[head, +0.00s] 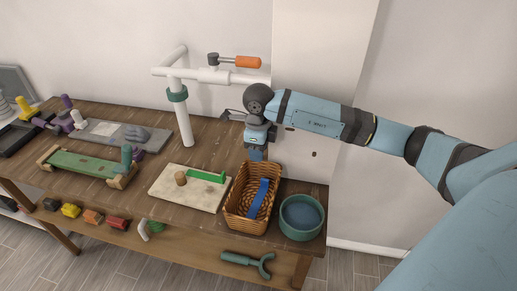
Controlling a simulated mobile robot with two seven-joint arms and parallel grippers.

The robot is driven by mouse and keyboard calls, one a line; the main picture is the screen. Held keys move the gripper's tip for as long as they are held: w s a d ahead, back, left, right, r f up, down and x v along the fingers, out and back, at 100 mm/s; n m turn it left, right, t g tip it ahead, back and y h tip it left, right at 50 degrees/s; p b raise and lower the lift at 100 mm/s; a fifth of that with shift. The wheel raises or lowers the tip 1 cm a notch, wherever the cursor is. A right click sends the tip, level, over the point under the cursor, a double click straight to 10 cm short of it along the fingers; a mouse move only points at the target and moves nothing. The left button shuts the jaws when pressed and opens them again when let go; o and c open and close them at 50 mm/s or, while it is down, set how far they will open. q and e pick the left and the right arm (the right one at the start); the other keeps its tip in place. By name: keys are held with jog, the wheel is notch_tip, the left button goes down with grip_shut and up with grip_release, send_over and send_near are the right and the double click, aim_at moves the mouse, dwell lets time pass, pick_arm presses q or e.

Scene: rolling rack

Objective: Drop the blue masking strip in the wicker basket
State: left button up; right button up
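The wicker basket (231,208) stands at the right part of the wooden bench, near the front edge. A blue strip (259,199) lies inside the basket, tilted along its length. My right gripper (257,154) points down just above the back rim of the basket, apart from the visible strip. Its fingertips are too small to tell whether they are open or shut. My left gripper is out of view.
A teal round bowl (302,218) stands close right of the basket. A pale board (190,195) with a green strip and a wooden peg lies to the left. A white pipe (184,122) with an orange-handled valve (240,62) rises behind. A green wrench-like tool (247,263) lies on the lower shelf.

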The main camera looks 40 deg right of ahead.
notch_tip(320, 180, up, 14)
jog(key=b, duration=0.2)
jog(key=shift+f, duration=0.1)
dwell(0.8)
